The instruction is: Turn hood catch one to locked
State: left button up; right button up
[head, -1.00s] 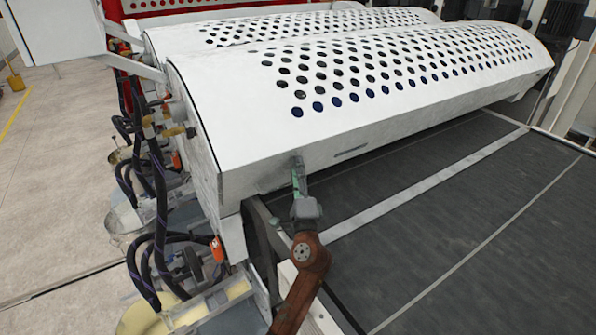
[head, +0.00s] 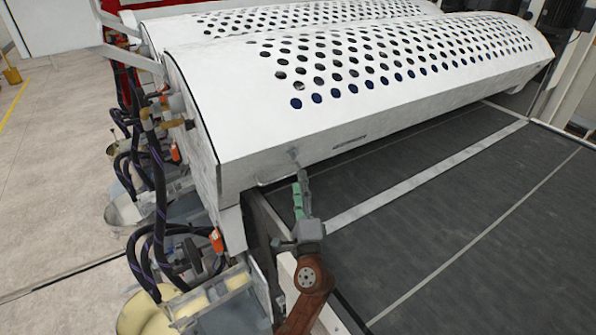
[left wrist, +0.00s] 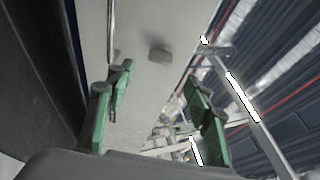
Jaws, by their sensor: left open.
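The white perforated hood (head: 290,145) has a small grey catch (head: 294,153) on its front face near the left end. A small grey knob (left wrist: 159,53), which looks like this catch, shows on the pale panel in the left wrist view. Whether it is turned to locked cannot be told. My left gripper (head: 301,184) is just below and in front of the catch, apart from it. Its green-padded fingers (left wrist: 158,88) are open, with nothing between them, and the knob lies beyond their tips. My right gripper is not in view.
A dark conveyor belt (head: 450,190) with pale cross strips lies below and right of the hood. Black hoses (head: 158,195) and fittings crowd the hood's left end. A dark slot (head: 349,143) is on the front face. Open floor (head: 55,170) lies at far left.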

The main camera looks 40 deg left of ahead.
pick_arm(q)
jog(key=v, duration=0.3)
jog(key=shift+s+d+f, duration=0.15)
jog(key=shift+s+d, duration=0.05)
jog(key=shift+d, duration=0.05)
dwell(0.4)
